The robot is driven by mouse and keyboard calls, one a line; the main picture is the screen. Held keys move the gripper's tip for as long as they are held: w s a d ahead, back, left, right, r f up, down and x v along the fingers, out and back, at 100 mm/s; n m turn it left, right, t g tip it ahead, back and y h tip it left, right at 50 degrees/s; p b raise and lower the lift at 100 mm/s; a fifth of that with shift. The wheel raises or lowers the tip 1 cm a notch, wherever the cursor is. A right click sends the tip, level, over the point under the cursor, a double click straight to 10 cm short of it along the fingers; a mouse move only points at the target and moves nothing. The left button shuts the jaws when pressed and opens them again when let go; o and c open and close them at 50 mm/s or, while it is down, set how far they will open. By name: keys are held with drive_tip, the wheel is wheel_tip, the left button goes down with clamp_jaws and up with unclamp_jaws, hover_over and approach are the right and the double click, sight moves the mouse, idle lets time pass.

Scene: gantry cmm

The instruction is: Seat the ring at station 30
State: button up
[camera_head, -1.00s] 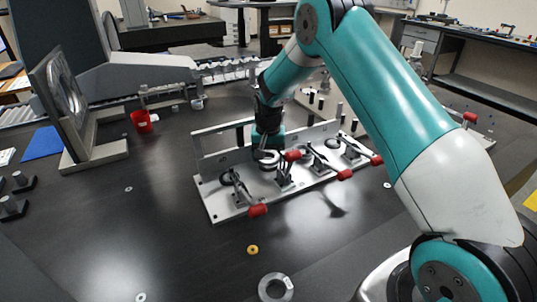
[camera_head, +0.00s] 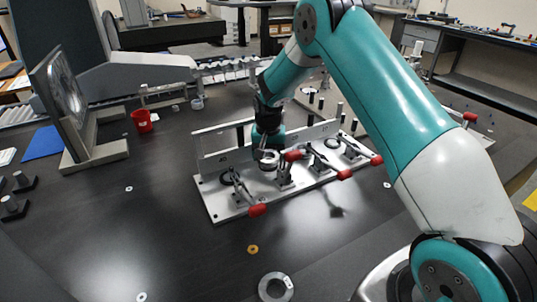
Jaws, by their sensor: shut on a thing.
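My gripper (camera_head: 266,154) is over the left-middle part of a pale metal fixture plate (camera_head: 222,208) and is shut on a silver ring (camera_head: 268,163). The ring sits low in front of the fixture's upright back wall (camera_head: 215,151), between two toggle clamps. I cannot tell whether it touches the plate. The clamps carry red handles (camera_head: 257,210), and dark round seats show by some of them. No station number can be read. Another silver ring (camera_head: 276,287) lies flat on the dark table at the front.
A red cup (camera_head: 142,121) and an upright bracket with a round disc (camera_head: 66,95) stand at the left. A small yellow nut (camera_head: 252,249) and small washers (camera_head: 129,189) lie on the table. Dark pegs stand behind the fixture.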

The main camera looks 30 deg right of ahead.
drive_tip(key=shift+f, duration=0.65)
idle(0.5)
drive_tip(key=o, duration=1.3)
drive_tip(key=r, duration=1.1)
drive_tip(key=s+r, duration=0.1)
drive_tip(key=r, duration=0.5)
drive_tip(key=shift+a+r, duration=0.2)
drive_tip(key=shift+a, duration=0.05)
